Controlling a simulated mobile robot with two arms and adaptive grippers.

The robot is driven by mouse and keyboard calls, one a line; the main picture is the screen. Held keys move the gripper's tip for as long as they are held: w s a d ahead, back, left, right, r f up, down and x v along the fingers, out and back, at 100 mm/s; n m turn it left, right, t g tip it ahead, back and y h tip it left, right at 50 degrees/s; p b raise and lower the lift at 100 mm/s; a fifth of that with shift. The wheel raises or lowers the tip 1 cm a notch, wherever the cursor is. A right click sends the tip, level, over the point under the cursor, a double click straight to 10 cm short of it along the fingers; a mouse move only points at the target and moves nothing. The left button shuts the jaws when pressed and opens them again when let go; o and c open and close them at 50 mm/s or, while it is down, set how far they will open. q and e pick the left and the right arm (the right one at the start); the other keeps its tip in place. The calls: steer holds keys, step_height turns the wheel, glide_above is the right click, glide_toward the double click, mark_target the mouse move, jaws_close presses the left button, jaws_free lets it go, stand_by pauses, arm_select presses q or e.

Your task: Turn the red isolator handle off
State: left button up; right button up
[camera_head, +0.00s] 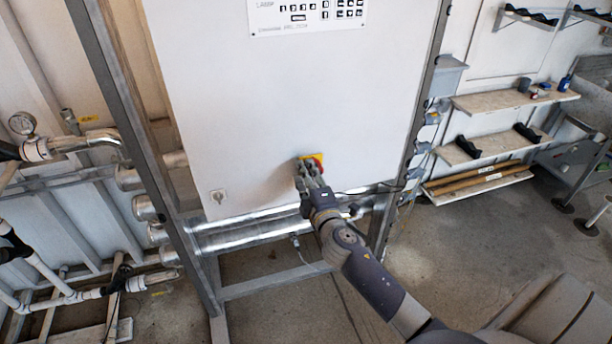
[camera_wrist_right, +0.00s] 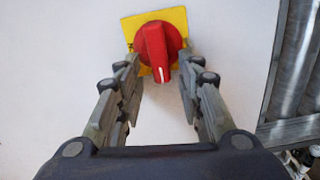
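The red isolator handle (camera_wrist_right: 157,52) sits on a yellow square plate (camera_wrist_right: 178,17) on the white cabinet front. In the right wrist view its grip points down, with a white mark at its tip. My right gripper (camera_wrist_right: 160,65) is open, with one finger on each side of the handle and a gap to the grip on both sides. In the head view the right gripper (camera_head: 309,168) is at the low middle of the cabinet, covering part of the handle (camera_head: 318,160) and yellow plate. My left gripper is not in view.
The white cabinet (camera_head: 270,100) hangs in a grey metal frame (camera_head: 128,110), with a small key switch (camera_head: 218,197) at its lower left. Silver pipes (camera_head: 250,233) run below it. Shelves (camera_head: 515,97) stand at the right; the floor between is mostly clear.

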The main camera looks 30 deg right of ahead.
steer(key=v, duration=1.2)
steer(key=shift+f, duration=0.1)
